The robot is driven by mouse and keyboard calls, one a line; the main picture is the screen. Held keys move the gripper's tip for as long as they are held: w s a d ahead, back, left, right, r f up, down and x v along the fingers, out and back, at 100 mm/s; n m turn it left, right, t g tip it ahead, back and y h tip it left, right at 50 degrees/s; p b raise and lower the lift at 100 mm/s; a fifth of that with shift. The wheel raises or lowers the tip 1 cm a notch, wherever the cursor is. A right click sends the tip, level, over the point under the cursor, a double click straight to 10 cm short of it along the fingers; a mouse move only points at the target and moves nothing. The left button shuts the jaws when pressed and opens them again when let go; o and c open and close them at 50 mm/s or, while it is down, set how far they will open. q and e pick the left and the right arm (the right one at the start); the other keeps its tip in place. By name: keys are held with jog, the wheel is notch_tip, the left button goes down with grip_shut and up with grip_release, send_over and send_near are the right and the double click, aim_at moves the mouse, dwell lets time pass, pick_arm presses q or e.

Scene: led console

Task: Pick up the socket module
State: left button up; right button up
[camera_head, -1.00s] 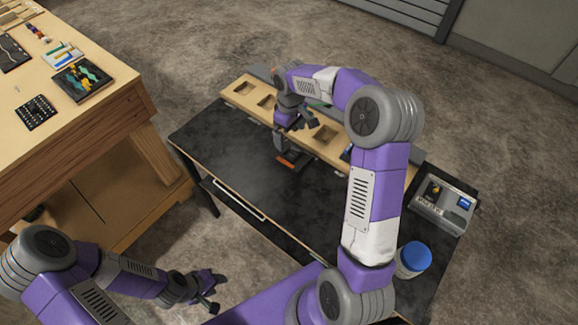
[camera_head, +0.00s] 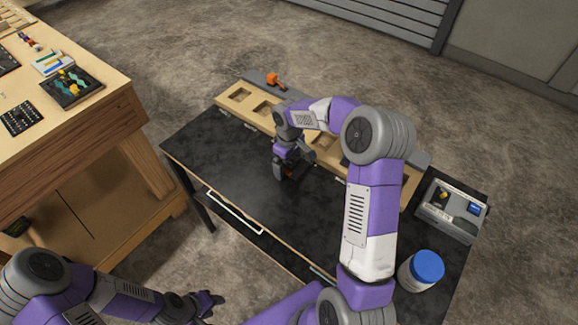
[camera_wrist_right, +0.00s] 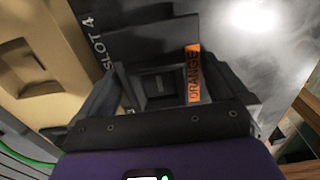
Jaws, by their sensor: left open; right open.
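The socket module (camera_wrist_right: 165,88) is a dark block with a square recess and an orange strip marked ORANGE, seen in the right wrist view. In the head view only a bit of its orange strip (camera_head: 290,177) shows below my right gripper (camera_head: 284,168), which hides most of it. In the right wrist view, my right gripper (camera_wrist_right: 165,95) is open, with its fingers on either side of the module; I cannot tell whether they touch it. My left gripper (camera_head: 208,302) is open and empty, low at the left, away from the black table (camera_head: 235,185).
A wooden board (camera_head: 232,107) with square recesses runs along the table's back edge. An orange piece (camera_head: 275,82) sits behind it. A grey device (camera_head: 452,213) and a blue-lidded jar (camera_head: 422,270) stand at the right. A wooden workbench (camera_head: 110,115) is at the left.

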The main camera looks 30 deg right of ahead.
jog(key=c, duration=1)
jog(key=shift+o, duration=0.2)
jog(key=shift+r, duration=0.1)
